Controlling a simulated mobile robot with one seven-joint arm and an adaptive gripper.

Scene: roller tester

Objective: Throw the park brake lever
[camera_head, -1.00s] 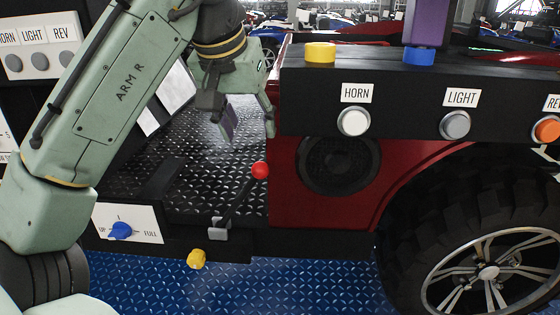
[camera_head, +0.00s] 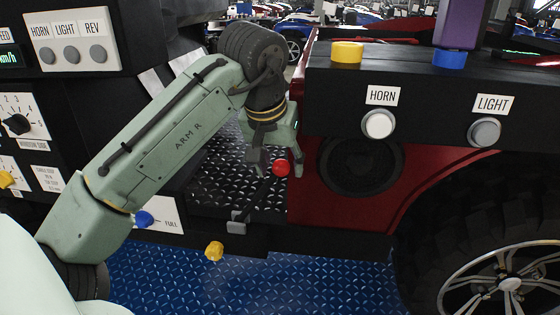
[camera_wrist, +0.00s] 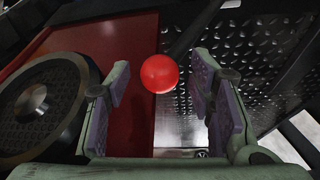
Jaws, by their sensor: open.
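The park brake lever is a dark rod (camera_head: 258,194) with a red ball knob (camera_head: 281,168). It rises at a slant, up and to the right, from a grey bracket (camera_head: 237,222) at the edge of the tread-plate floor. My gripper (camera_head: 270,172) points down at the knob with its fingers open. In the wrist view the red knob (camera_wrist: 159,74) shows between the two open finger pads, nearer the left one, and seems to lie at or beyond the fingertips. I cannot tell whether a finger touches it.
A red panel with a round speaker (camera_head: 361,165) stands just right of the knob. A black ledge with the HORN button (camera_head: 378,124) and LIGHT button (camera_head: 484,132) overhangs it. A yellow knob (camera_head: 214,251) and a blue dial (camera_head: 144,218) sit low on the left.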

